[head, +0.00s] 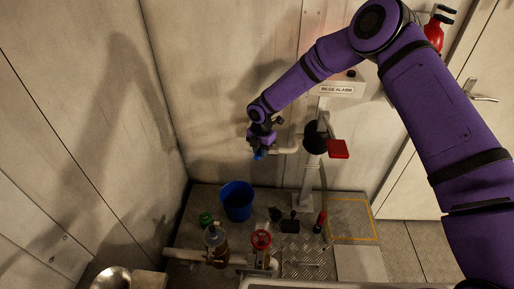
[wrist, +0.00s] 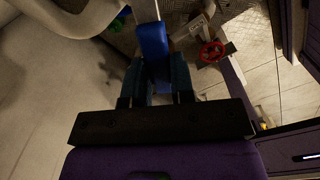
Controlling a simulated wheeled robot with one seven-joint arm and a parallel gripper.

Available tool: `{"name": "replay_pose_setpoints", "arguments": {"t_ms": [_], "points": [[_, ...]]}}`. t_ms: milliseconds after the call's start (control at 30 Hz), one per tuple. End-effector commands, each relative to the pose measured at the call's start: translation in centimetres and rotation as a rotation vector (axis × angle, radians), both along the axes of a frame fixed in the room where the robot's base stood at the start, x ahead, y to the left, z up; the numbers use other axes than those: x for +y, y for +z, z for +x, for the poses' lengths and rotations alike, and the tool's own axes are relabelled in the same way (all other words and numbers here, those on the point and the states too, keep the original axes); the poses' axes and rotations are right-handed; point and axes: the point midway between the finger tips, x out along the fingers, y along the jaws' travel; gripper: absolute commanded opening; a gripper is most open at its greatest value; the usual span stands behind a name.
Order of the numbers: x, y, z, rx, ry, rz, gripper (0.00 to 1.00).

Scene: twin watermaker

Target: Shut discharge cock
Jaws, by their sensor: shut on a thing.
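The discharge cock appears to be the blue lever (wrist: 153,45) at the end of a pale pipe (head: 285,150) that comes off a post on the wall side. In the head view only a small blue piece of the lever (head: 258,155) shows below my gripper (head: 264,141). In the wrist view my gripper (wrist: 158,82) has its dark fingers on both sides of the lever, shut on it. The cock's body is mostly hidden by my gripper, so I cannot tell how far the lever is turned.
A black round pump part (head: 315,138) with a red plate (head: 339,149) stands right of the pipe. Below are a blue bucket (head: 237,201), a red handwheel (head: 261,239) and a brown-bodied filter (head: 216,240). A bilge alarm box (head: 341,89) is above.

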Motion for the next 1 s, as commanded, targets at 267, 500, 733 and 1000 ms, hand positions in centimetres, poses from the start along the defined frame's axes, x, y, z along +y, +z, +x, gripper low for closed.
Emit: {"name": "replay_pose_setpoints", "arguments": {"t_ms": [267, 500, 733, 1000], "points": [[-1.8, 0.1, -0.7, 0.000, 0.245, 0.001, 0.00], [-3.0, 0.0, -0.9, -0.001, 0.408, 0.001, 0.00], [-3.6, 0.1, -0.9, -0.002, 0.502, 0.000, 0.00], [-3.9, 0.1, -0.9, -0.002, 0.539, 0.000, 0.00]]}}
